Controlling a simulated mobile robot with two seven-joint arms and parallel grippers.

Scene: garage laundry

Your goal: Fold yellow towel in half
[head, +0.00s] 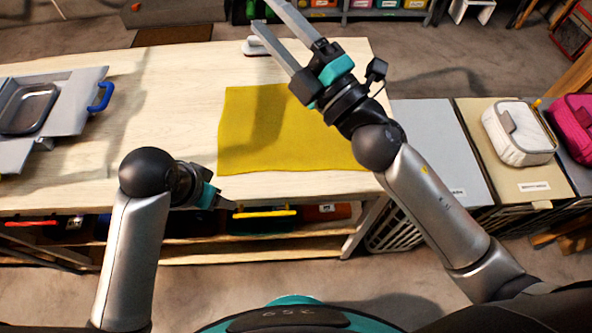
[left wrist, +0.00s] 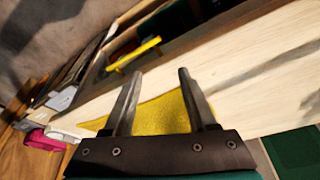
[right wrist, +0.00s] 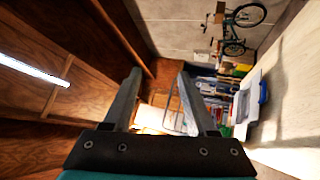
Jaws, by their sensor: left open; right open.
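The yellow towel (head: 262,132) lies flat and spread out on the pale wooden table (head: 150,110), near its right end. The right arm hides its right part in the head view. It also shows behind the fingers in the left wrist view (left wrist: 163,115). My left gripper (head: 228,204) is low at the table's front edge, just off the towel's near left corner; its jaws are open and empty in the left wrist view (left wrist: 160,74). My right gripper (head: 264,12) is raised, its fingers pointing to the far side; it is open and empty in the right wrist view (right wrist: 160,73).
A grey board with a metal tray (head: 30,108) and blue handle sits at the table's left. A white object (head: 257,48) stands at the far edge. A white pouch (head: 518,132) and a pink bag (head: 574,125) are on hampers at right. The table's middle is clear.

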